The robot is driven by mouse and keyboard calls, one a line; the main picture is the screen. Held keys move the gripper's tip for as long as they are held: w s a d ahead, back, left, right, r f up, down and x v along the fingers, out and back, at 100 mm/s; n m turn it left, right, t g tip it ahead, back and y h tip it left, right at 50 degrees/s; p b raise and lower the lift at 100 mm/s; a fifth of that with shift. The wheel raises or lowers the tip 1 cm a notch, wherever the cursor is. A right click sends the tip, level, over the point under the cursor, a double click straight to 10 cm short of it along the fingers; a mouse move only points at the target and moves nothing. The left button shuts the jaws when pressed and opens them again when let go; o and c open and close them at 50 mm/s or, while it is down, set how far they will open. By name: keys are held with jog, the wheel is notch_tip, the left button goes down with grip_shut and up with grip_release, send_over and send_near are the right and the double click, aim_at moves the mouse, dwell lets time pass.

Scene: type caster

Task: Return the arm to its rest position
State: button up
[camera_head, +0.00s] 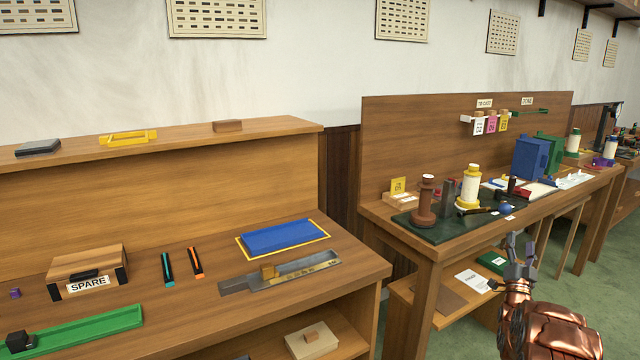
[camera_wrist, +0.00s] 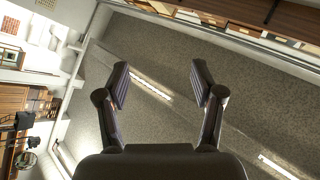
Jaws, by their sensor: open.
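My copper-coloured arm reaches up from the lower right of the head view. My gripper (camera_head: 519,246) is at its end, in front of the right-hand workbench and apart from the things on it. In the wrist view the two dark fingers of my gripper (camera_wrist: 160,85) stand wide apart with nothing between them. Behind them that view shows a grey surface with bright strips, tilted in the picture.
The left bench (camera_head: 190,310) holds a SPARE box (camera_head: 88,272), a green tray (camera_head: 85,330), a blue block (camera_head: 284,237) and a metal composing stick (camera_head: 280,276). The right bench holds a dark green mat (camera_head: 440,232), bottles and a blue box (camera_head: 530,158).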

jog(key=w+a+r+n+g+y+p, duration=0.1)
jog(key=w+a+r+g+y, duration=0.1)
jog(key=a, duration=0.3)
jog(key=w+a+r+n+g+y+p, duration=0.1)
jog(key=w+a+r+n+g+y, duration=0.15)
jog(key=a, duration=0.25)
jog(key=s+a+n+g+y+p, duration=0.1)
jog(key=s+a+g+y, duration=0.1)
jog(key=s+a+g, duration=0.35)
jog(key=s+a+n+g+y+p, duration=0.2)
jog(key=s+a, duration=0.4)
jog(key=a, duration=0.5)
jog(key=s+a+n+g+y+p, duration=0.1)
jog(key=s+a+g, duration=0.3)
jog(key=s, duration=1.2)
jog(key=s+a+n+g+y+p, duration=0.1)
jog(key=s+a+g, duration=0.3)
jog(key=s, duration=1.2)
jog(key=s+a+n+g+y+p, duration=0.1)
jog(key=s+a+n+g, duration=0.2)
jog(key=s+a, duration=0.6)
jog(key=s+g, duration=0.1)
jog(key=s, duration=0.7)
jog(key=shift+a+r+n, duration=0.3)
jog(key=shift+r+n, duration=0.05)
jog(key=shift+r, duration=0.05)
